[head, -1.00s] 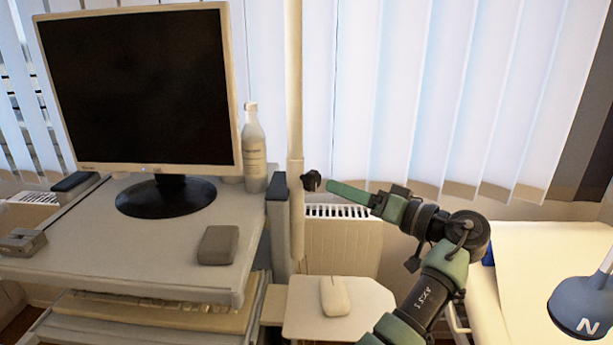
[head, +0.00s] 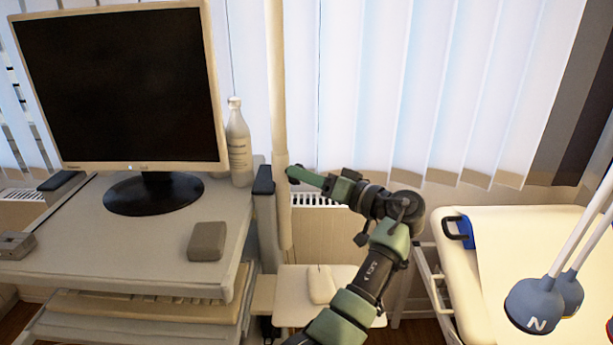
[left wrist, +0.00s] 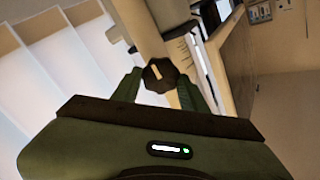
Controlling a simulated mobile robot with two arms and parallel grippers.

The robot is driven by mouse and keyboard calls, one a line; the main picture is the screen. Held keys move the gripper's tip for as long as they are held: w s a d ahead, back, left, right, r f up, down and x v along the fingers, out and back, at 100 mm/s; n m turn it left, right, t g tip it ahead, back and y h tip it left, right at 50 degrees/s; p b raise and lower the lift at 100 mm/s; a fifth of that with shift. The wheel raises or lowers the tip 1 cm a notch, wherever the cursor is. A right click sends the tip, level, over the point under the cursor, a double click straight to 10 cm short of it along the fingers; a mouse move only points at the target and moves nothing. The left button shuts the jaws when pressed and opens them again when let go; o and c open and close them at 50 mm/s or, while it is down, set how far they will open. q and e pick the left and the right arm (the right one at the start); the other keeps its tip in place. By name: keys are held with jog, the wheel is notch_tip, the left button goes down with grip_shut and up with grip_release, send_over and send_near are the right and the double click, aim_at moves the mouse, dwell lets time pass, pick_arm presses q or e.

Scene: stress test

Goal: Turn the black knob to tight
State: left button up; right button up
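The black knob (left wrist: 161,76) shows in the left wrist view as a dark, many-sided disc with a short light mark. It sits on the side of a cream pole (head: 279,100). In the head view my fingers hide most or all of it. My left gripper (head: 294,175) reaches the pole from the right. In the left wrist view, the two green fingers of this gripper (left wrist: 160,84) stand apart, one on each side of the knob. I cannot tell whether they touch it. My right gripper is in neither view.
A desk (head: 130,245) with a monitor (head: 120,85), a white bottle (head: 239,150) and a grey box (head: 207,241) stands left of the pole. A small shelf with a white mouse (head: 320,284) lies below my arm. A cream padded table (head: 480,250) and blue-grey domes (head: 534,305) are at right.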

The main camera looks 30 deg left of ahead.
pick_arm(q)
jog(key=c, duration=0.3)
jog(key=shift+m, duration=0.3)
jog(key=shift+f+m+p, duration=0.2)
jog(key=shift+m+p, duration=2.15)
jog(key=shift+m, duration=2.75)
jog(key=shift+f, duration=0.1)
jog(key=o, duration=1.3)
jog(key=shift+w, duration=0.1)
